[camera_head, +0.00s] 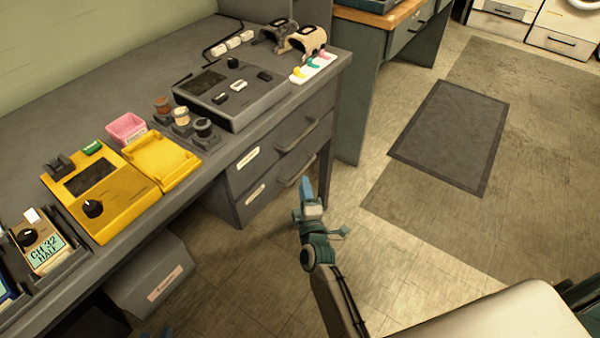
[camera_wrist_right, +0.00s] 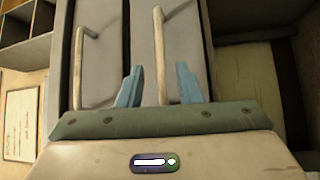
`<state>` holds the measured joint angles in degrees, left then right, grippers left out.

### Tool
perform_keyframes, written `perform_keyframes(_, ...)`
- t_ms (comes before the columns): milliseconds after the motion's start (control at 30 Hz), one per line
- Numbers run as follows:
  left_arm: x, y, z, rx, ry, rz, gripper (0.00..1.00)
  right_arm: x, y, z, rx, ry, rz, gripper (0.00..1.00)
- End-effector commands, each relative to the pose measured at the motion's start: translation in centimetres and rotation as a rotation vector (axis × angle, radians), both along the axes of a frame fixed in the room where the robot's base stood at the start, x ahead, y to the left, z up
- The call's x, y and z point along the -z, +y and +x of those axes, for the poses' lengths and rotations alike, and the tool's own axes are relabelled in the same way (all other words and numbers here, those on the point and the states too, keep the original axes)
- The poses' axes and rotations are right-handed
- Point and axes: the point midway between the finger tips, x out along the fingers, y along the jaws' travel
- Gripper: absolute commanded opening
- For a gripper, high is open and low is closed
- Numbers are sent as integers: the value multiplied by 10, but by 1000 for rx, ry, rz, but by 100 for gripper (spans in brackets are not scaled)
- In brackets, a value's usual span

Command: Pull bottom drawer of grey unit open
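The grey unit (camera_head: 232,190) under the bench has two stacked drawers with bar handles. Its bottom drawer (camera_head: 262,196) looks shut, nearly flush with the one above. The bottom drawer's handle (camera_head: 297,168) shows in the right wrist view (camera_wrist_right: 160,55), where the picture is turned sideways. My right gripper (camera_head: 307,190) is open in front of the bottom drawer. In the wrist view its two blue fingers (camera_wrist_right: 159,85) lie on either side of this handle, with gaps on both sides. How deep they reach cannot be told. Only two separated blue tips of my left gripper (camera_head: 157,334) show at the bottom edge.
The top drawer's handle (camera_head: 304,136) is close above. The bench top (camera_head: 100,110) carries a yellow device (camera_head: 103,195), a grey console (camera_head: 232,92) and small parts. A grey bin (camera_head: 150,275) stands under the bench. The floor in front of the drawers is clear, with a dark mat (camera_head: 450,135) beyond.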

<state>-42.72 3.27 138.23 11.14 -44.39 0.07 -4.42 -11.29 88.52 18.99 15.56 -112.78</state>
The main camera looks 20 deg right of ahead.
Motion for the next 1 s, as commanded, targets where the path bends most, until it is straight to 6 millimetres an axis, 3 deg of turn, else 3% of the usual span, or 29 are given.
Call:
perform_keyframes(100,-2,0,4,-3,-20,0,36,-3,-3,24,-1,-2,0,32)
perform_keyframes(300,-9,2,13,-8,-73,5,36,-6,-7,52,-1,0,1,32)
perform_keyframes(733,-14,3,17,-12,-104,7,36,-7,-8,62,0,2,1,32)
perform_keyframes(900,-14,3,17,-12,-105,7,36,-8,-8,62,0,2,1,1)
perform_keyframes(1000,-14,3,17,-12,-105,7,36,-7,-8,62,0,2,1,0)
